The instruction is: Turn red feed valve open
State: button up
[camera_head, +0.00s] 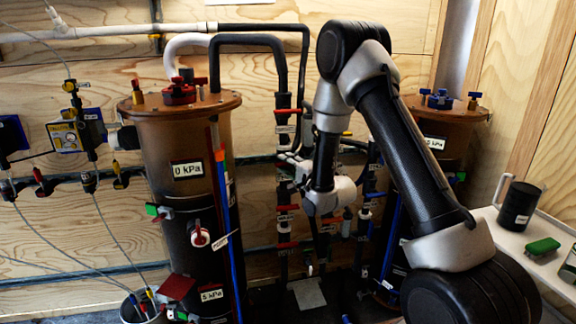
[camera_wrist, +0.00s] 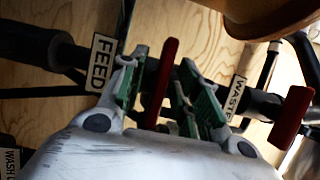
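The red feed valve handle (camera_wrist: 163,75) shows in the wrist view as a long red lever across a dark pipe, beside a white FEED label (camera_wrist: 101,62). My gripper (camera_wrist: 161,62) has its green-padded fingers on either side of this lever. A gap shows between the left finger and the lever; the right finger is close to it, and I cannot tell if they touch. The fingers are apart, not closed on the lever. In the head view my gripper (camera_head: 291,162) is at the pipes between the two brown tanks, and the feed handle is hard to make out there.
A second red handle (camera_wrist: 293,117) with a WASTE label (camera_wrist: 236,96) is right of the gripper in the wrist view. A brown tank (camera_head: 165,150) stands left of the pipes, with a blue tube (camera_head: 229,220) along it. A dark mug (camera_head: 518,205) and green brush (camera_head: 543,246) sit at right.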

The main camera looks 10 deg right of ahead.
grip_shut()
jog(key=shift+n, duration=0.4)
jog(key=n+g+h, duration=0.1)
jog(key=n, duration=0.2)
jog(key=n+g+h, duration=0.1)
jog(key=n+h, duration=0.1)
jog(key=n, duration=0.1)
jog(key=shift+n, duration=0.3)
jog(key=n+g+h, duration=0.1)
jog(key=n, duration=0.2)
jog(key=shift+h, duration=0.4)
jog(key=n+h, duration=0.2)
jog(key=n, duration=0.1)
dwell(0.4)
